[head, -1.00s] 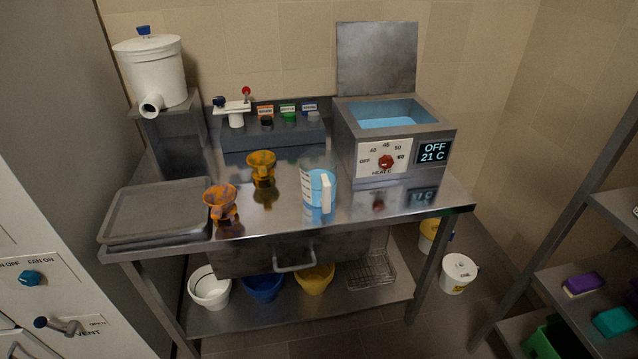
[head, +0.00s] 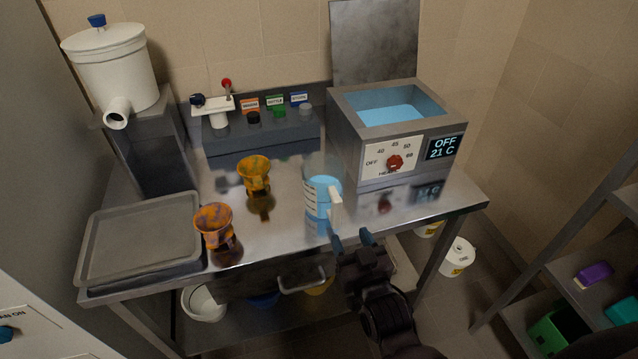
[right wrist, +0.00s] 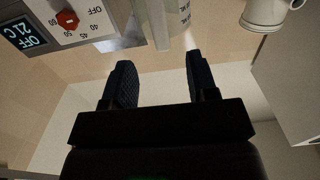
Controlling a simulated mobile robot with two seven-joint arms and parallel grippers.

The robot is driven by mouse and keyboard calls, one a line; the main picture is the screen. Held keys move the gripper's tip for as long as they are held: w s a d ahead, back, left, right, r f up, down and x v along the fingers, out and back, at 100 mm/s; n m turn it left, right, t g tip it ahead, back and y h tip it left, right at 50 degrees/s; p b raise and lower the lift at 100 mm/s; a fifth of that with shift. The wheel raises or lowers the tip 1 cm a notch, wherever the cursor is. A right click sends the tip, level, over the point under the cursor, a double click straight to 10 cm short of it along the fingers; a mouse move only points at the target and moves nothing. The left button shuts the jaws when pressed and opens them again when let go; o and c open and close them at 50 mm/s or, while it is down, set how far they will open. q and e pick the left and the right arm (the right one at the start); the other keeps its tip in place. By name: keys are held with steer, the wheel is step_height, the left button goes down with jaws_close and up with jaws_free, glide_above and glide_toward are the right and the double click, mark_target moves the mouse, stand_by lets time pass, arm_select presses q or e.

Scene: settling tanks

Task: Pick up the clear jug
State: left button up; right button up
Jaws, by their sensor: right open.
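The clear jug (head: 318,192) stands upright on the steel table, with pale blue liquid in it, printed marks on its side and a pale handle (head: 336,203) at its right front. My right gripper (head: 351,238) is open and empty, just in front of the jug and below its handle in the head view, with a gap between. In the right wrist view, part of the jug (right wrist: 182,14) shows at the top edge, beyond the two open fingers (right wrist: 159,65). My left gripper is not in view.
Two orange mottled cups (head: 254,174) (head: 213,226) stand left of the jug. A water bath (head: 352,131) reading OFF, 21 C is behind it to the right. A grey tray (head: 145,240) lies at the left. The table (head: 285,225) is bare around the jug's front.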

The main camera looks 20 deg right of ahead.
mark_target(338, 214)
steer(key=w, duration=0.4)
steer(key=shift+w, duration=0.35)
steer(key=shift+w+a+f+b, duration=0.1)
steer(key=shift+w+f+b, duration=0.1)
steer(key=shift+w, duration=1.2)
steer(key=shift+w+a+f+b, duration=0.1)
steer(key=shift+w+f+b, duration=0.1)
steer(key=shift+w, duration=1.15)
steer(key=shift+c, duration=0.4)
jaws_close()
